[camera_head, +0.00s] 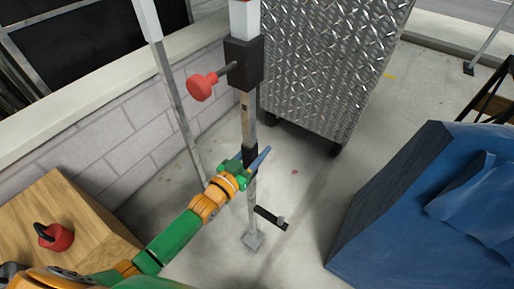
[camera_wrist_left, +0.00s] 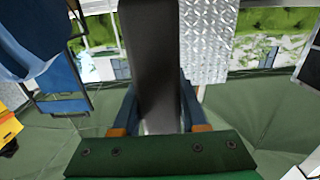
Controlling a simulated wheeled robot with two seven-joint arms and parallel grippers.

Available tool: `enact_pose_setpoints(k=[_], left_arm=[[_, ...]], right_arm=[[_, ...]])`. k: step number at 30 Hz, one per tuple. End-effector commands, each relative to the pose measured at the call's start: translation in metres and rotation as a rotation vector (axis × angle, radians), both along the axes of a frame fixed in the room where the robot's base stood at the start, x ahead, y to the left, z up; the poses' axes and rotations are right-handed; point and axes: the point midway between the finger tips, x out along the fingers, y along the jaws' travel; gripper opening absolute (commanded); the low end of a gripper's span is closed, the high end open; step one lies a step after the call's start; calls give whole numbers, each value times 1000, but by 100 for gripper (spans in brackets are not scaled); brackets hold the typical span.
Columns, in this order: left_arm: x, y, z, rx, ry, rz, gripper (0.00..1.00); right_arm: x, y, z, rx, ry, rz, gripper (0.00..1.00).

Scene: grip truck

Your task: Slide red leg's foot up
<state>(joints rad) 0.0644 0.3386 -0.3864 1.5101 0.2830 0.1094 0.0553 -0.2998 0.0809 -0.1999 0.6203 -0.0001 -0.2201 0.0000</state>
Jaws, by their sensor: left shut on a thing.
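The red leg is an upright metal post (camera_head: 248,111) with a red and white top (camera_head: 243,18), a black block (camera_head: 244,64) and a red knob (camera_head: 201,87). Its lower tube (camera_head: 252,205) runs down to a small grey foot plate (camera_head: 253,239) at the floor. My left gripper (camera_head: 252,164) is shut around the dark lower part of the leg, well above the foot plate. In the left wrist view, the dark bar of the leg (camera_wrist_left: 150,60) stands between the two fingers (camera_wrist_left: 160,112). My right gripper is not in view.
A black handle or pedal (camera_head: 271,217) sticks out beside the lower tube. A second pale post (camera_head: 170,82) stands left by the block wall (camera_head: 118,150). A diamond-plate box (camera_head: 320,60) is behind, a blue covered object (camera_head: 420,210) right, a wooden box (camera_head: 75,215) left.

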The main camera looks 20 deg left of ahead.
Motion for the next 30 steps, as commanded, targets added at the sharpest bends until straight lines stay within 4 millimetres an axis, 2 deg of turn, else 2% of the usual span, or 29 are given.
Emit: enact_pose_setpoints(k=[1, 6, 9, 12, 21, 22, 24, 25, 30], left_arm=[[2, 1, 33, -7, -18, 2, 0], [3, 1, 86, -11, -22, 3, 0], [3, 1, 109, -10, -23, 3, 0], [3, 1, 117, -10, -22, 3, 0], [4, 1, 114, -13, -29, 3, 0], [4, 1, 114, -13, -29, 3, 51], [3, 1, 113, -12, -27, 3, 70], [3, 1, 113, -11, -25, 3, 72], [3, 1, 110, -9, -19, 2, 72]], right_arm=[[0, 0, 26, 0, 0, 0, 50], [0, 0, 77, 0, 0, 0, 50], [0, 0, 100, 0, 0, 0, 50], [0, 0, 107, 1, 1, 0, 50], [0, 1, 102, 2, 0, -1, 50], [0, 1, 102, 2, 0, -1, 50], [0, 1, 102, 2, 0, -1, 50], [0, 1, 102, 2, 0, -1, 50], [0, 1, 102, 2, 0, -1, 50]])
